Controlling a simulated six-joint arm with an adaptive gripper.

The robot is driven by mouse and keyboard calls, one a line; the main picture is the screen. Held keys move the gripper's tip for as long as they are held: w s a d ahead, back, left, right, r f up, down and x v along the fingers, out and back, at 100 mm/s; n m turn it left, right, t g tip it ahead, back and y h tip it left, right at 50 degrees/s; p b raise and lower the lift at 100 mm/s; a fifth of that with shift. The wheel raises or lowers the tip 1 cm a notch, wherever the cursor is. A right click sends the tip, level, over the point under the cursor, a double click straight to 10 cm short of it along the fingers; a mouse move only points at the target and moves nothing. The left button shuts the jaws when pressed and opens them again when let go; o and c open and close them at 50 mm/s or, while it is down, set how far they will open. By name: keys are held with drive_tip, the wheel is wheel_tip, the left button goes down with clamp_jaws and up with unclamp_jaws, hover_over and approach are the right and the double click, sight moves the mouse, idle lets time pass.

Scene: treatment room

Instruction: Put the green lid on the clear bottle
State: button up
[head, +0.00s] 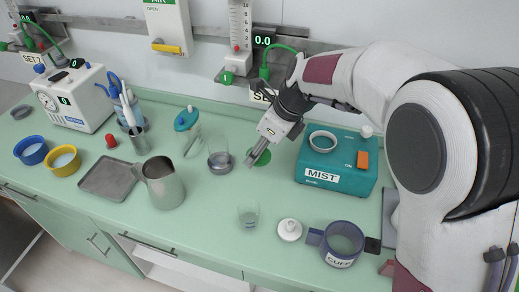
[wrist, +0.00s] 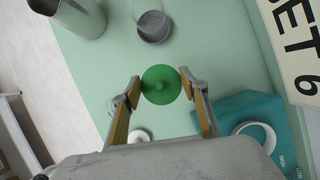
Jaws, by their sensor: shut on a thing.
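The green lid (wrist: 161,85) is a round disc with a small central knob, pinched between the two fingertips of my gripper (wrist: 160,86) in the wrist view. In the head view my gripper (head: 254,160) points down, with the lid (head: 264,157) partly hidden by the fingers. Its height above the counter is hard to judge. Two clear open vessels stand near: a larger one with a grey lower part (head: 220,163), left of my gripper, and a small one (head: 248,217) in front of it. I cannot tell which is the clear bottle.
A teal MIST box (head: 335,176) stands close right of my gripper. A metal pitcher (head: 163,184), grey tray (head: 107,178) and teal-topped bottle (head: 188,122) are left. A white lid (head: 289,230) and CUFF ring (head: 342,243) lie at the front right of the green counter (head: 210,235).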

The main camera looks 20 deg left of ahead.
drive_tip(key=w+a+r+m+t, duration=0.1)
drive_tip(key=a+r+m, duration=0.2)
drive_tip(key=a, duration=0.3)
drive_tip(key=w+a+r+m+t+h, duration=0.1)
drive_tip(key=a+r+m, duration=0.1)
drive_tip(key=a, duration=0.4)
drive_tip(key=shift+w+a+r+m, duration=0.3)
drive_tip(key=shift+r+m, duration=0.1)
drive_tip(key=shift+r, duration=0.15)
drive_tip(key=shift+f, duration=0.15)
drive_tip(key=shift+f, duration=1.65)
drive_tip(key=shift+f, duration=1.65)
idle(2.7)
